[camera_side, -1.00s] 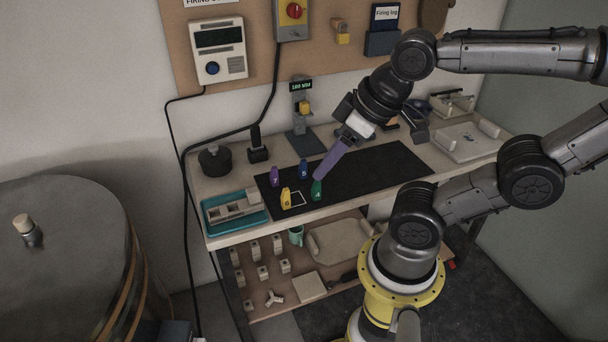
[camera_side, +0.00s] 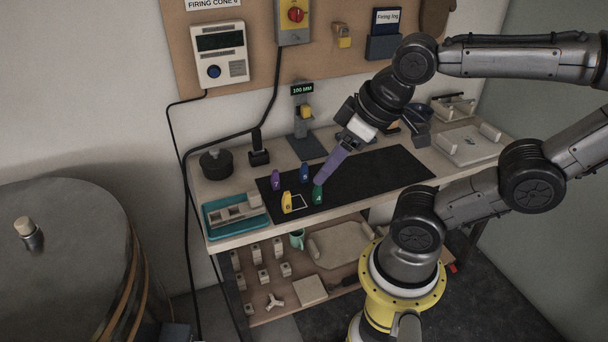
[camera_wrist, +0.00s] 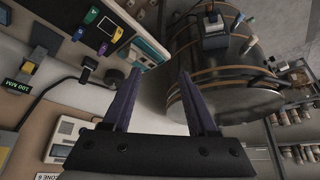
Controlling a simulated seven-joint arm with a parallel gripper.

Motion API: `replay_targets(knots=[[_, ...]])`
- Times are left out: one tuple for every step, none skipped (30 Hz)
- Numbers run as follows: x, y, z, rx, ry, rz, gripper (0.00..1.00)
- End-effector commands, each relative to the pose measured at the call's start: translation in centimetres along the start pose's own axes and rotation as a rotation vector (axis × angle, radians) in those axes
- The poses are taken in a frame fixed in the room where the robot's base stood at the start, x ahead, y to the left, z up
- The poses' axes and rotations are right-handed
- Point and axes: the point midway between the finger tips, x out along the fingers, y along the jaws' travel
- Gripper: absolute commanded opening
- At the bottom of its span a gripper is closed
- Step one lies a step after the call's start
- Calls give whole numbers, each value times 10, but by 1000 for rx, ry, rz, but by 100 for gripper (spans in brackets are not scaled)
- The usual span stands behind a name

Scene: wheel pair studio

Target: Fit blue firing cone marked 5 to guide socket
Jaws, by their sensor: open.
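The blue cone (camera_side: 305,172) stands upright on the black mat, its digit too small to read surely; it also shows in the wrist view (camera_wrist: 78,34). Purple (camera_side: 276,179), yellow (camera_side: 287,202) and green (camera_side: 318,194) cones stand near it. A pale block with openings (camera_side: 236,210), perhaps the guide socket, lies in the teal tray (camera_side: 209,232). My gripper (camera_side: 320,179) has purple fingers that appear just above the green cone in the side view. In the wrist view my gripper (camera_wrist: 160,72) is open and empty, with the cones off to the upper left.
A gauge stand reading 100 MM (camera_side: 302,110) and a dark round pot (camera_side: 215,163) stand at the bench's back. A large kiln (camera_side: 65,260) stands left of the bench. The mat's right part (camera_side: 385,172) is clear.

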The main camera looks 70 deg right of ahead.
Motion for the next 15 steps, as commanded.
replay_targets(knots=[[0, 0, 0, 0, 0, 0, 64], [0, 0, 0, 0, 0, 0, 64], [0, 0, 0, 0, 0, 0, 64], [0, 0, 0, 0, 0, 0, 64], [0, 0, 0, 0, 0, 0, 64], [0, 0, 0, 0, 0, 0, 64], [0, 0, 0, 0, 0, 0, 64], [0, 0, 0, 1, 0, 0, 64], [0, 0, 0, 7, 0, 0, 64], [0, 0, 0, 17, 0, 0, 64], [0, 0, 0, 32, 0, 0, 64], [0, 0, 0, 65, 0, 0, 64], [0, 0, 0, 100, 0, 0, 64], [-1, 0, -1, 141, 1, 0, 64], [-4, 0, -5, 209, 13, -1, 64]])
